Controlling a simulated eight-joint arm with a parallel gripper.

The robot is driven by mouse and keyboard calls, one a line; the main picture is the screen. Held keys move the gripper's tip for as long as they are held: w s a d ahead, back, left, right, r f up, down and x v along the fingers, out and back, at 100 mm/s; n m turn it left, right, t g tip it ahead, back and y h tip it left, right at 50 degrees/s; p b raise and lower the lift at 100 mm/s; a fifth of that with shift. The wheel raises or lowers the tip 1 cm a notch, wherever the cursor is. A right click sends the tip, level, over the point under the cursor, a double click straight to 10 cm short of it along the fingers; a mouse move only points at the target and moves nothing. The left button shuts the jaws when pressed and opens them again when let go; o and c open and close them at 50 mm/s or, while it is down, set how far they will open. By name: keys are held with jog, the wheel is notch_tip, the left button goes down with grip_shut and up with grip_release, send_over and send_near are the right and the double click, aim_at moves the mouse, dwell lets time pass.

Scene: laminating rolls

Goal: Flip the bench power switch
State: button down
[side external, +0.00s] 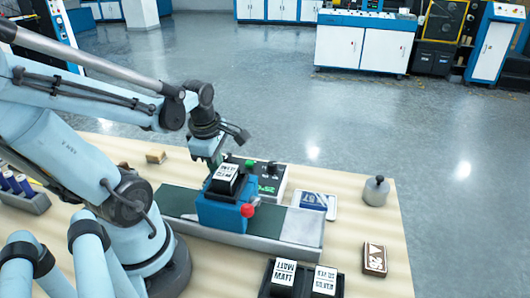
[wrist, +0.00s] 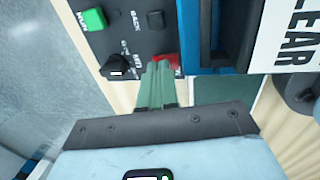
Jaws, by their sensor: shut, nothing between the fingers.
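The dark control box (side external: 268,183) stands on the bench behind the blue laminating machine (side external: 222,208). In the wrist view its panel (wrist: 112,40) carries a green button (wrist: 92,19), a black switch (wrist: 155,20), a black knob (wrist: 118,66) and a red switch-like part (wrist: 170,62). Small white lettering is only partly readable. My gripper (wrist: 158,66) has its green fingers closed together, with the tips over or against the red part, partly covering it. I cannot tell whether they touch. In the side view my gripper (side external: 212,160) is low beside the box, its tips partly hidden.
A block labelled CLEAR (wrist: 288,35) sits on the machine close to my fingers. A red knob (side external: 247,210) sticks out of its front. A grey canister (side external: 376,191), a labelled block (side external: 374,259) and a black tray (side external: 302,280) stand right and front.

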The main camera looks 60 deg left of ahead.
jog(key=shift+f, duration=0.3)
jog(key=shift+a, duration=0.1)
